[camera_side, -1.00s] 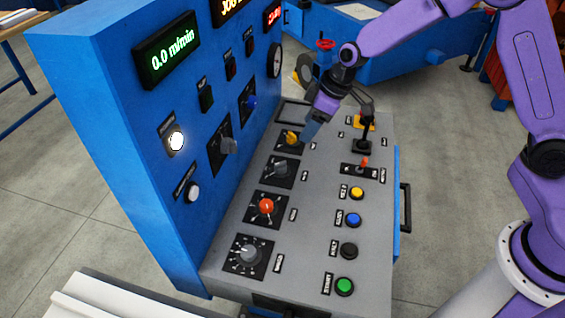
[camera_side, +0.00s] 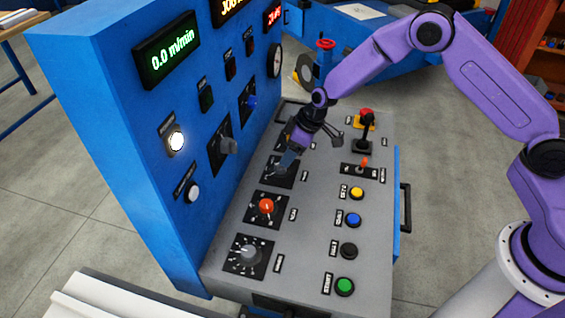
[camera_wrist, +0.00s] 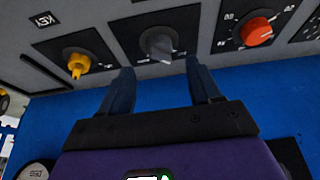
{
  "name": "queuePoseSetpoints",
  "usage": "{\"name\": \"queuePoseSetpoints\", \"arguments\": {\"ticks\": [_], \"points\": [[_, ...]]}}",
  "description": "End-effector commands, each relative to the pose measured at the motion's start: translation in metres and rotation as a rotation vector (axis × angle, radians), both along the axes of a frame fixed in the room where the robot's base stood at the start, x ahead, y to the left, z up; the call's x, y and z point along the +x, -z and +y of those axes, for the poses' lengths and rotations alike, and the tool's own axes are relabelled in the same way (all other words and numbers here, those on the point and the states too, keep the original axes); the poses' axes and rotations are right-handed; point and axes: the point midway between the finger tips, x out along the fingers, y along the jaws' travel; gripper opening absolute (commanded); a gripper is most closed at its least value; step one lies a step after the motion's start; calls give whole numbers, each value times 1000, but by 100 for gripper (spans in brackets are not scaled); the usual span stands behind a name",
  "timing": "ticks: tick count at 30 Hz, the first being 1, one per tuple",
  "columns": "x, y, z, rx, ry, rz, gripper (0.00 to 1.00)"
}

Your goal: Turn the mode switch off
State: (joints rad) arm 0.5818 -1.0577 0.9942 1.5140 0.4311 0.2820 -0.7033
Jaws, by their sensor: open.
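A grey selector knob (camera_wrist: 157,43) on a black square plate is centred in the wrist view, between a yellow key switch and a red knob. It seems to be the mode switch, but I cannot read its label. In the side view its plate (camera_side: 279,179) is on the sloping console top, and my gripper partly covers it. My gripper (camera_wrist: 158,70) is open and empty in the wrist view. Its two fingers point towards the grey knob, one to each side, apart from it. In the side view my gripper (camera_side: 288,160) is low over that plate.
The yellow key switch (camera_wrist: 78,64) is left of my fingers and the red knob (camera_wrist: 257,31) right. A blue upright panel (camera_side: 130,120) rises beside the console. A black joystick (camera_side: 366,132) and several push buttons, including a blue one (camera_side: 353,219), line the other side.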

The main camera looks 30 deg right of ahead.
Motion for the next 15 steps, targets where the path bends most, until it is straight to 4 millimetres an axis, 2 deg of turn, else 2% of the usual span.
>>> {"name": "queuePoseSetpoints", "arguments": {"ticks": [6,15], "points": [[8,31,9,-1,0,2,63],[16,53,16,0,1,0,63]]}}
